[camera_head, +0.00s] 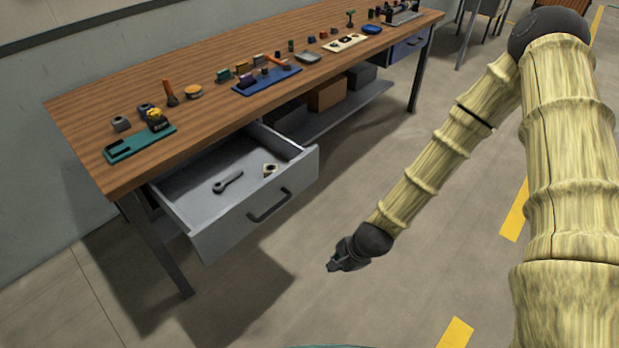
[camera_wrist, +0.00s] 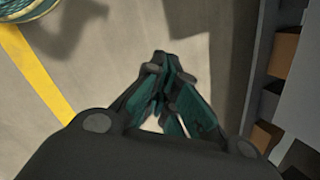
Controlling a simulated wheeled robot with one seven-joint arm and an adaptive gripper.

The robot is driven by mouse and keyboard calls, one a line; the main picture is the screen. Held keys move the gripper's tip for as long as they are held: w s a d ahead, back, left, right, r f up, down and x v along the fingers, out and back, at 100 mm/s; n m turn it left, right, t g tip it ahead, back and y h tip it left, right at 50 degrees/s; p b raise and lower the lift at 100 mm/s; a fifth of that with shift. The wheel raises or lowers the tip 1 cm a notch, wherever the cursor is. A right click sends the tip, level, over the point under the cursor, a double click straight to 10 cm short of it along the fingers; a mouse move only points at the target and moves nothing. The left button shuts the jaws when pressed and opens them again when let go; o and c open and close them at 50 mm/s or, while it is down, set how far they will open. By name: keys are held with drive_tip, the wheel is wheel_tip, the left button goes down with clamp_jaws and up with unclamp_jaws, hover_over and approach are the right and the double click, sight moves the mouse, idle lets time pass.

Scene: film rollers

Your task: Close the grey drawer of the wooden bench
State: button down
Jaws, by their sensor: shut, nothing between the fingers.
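The grey drawer (camera_head: 236,228) of the wooden bench (camera_head: 85,120) is pulled well out at the bench's near left end. It has a dark bar handle (camera_head: 270,205) on its front. A dark wrench (camera_head: 228,181) and a small pale-and-dark part (camera_head: 269,170) lie inside it. My gripper (camera_head: 333,266) is in front of and to the right of the drawer, apart from it, over open floor. In the wrist view my gripper (camera_wrist: 162,60) has its fingertips together with nothing held. The drawer's handle cannot be made out in the wrist view.
Tools and small parts lie on the bench top, including a teal tray (camera_head: 140,143) and a blue tray (camera_head: 266,82). A lower shelf (camera_head: 340,112) holds boxes. A blue drawer (camera_head: 408,46) at the far end is shut. The floor before the bench is clear.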

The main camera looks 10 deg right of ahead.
drive_tip(key=w+d+r+m+t+y+b, duration=0.1)
drive_tip(key=w+d+r+m+t, duration=0.1)
drive_tip(key=w+r+m, duration=0.55)
drive_tip(key=w+d+r+m+t+y, duration=0.15)
drive_tip(key=w+r+m, duration=0.35)
drive_tip(key=w+r, duration=0.5)
approach(301, 179)
wheel_tip(301, 179, down, 3)
drive_tip(key=shift+w+a+f+t, duration=0.15)
drive_tip(key=shift+w+a+t, duration=0.2)
drive_tip(key=shift+w+a, duration=0.65)
